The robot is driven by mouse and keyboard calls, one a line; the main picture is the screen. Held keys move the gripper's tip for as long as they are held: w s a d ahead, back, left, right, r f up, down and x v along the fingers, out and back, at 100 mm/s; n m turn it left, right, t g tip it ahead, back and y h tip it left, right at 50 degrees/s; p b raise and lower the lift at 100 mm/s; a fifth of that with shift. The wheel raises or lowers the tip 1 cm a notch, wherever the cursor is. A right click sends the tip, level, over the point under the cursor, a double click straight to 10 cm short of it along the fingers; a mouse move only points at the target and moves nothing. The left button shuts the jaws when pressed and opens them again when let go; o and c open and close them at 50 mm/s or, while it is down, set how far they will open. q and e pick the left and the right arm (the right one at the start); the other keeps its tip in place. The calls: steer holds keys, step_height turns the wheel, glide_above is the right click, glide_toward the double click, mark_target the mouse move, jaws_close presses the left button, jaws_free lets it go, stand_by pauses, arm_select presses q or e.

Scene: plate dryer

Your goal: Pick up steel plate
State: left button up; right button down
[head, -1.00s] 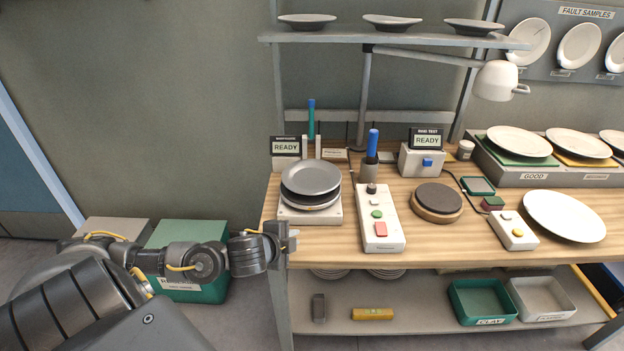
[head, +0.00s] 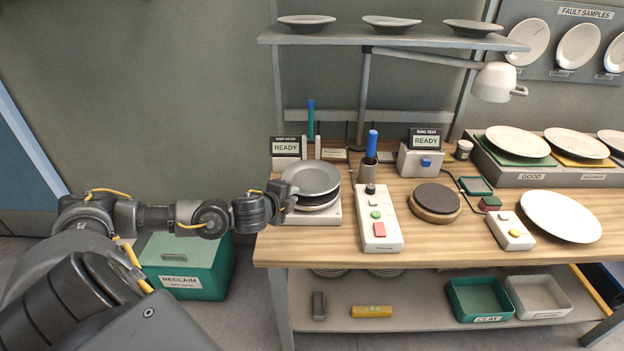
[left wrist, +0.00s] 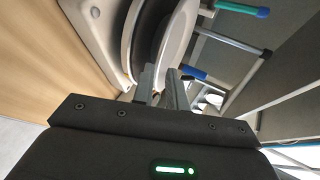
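The grey steel plate (head: 311,177) lies on top of a small stack on a white scale-like base (head: 318,217) at the left end of the bench. My left gripper (head: 288,197) is at the left edge of the stack. In the left wrist view its two fingers (left wrist: 160,88) are apart, with the grey plate's rim (left wrist: 172,55) reaching down toward the gap between them. Whether either finger touches the rim I cannot tell. My right gripper is not in view.
A white control box (head: 379,222) and a pen cup (head: 369,168) stand just right of the stack. A READY display (head: 287,148) is behind it. A shelf (head: 400,38) with plates runs above. A green reclaim bin (head: 190,264) stands on the floor at left.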

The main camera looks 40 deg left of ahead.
mark_target(311, 180)
arm_select(q)
steer(key=p+x, duration=0.2)
steer(key=x, duration=0.2)
steer(key=shift+w+a+f, duration=0.15)
steer(key=shift+w, duration=0.15)
steer(key=shift+w+f, duration=0.2)
steer(key=shift+s, duration=0.1)
steer(key=shift+c, duration=0.2)
jaws_close()
stand_by(0.3)
steer(key=shift+r, duration=0.1)
stand_by(0.4)
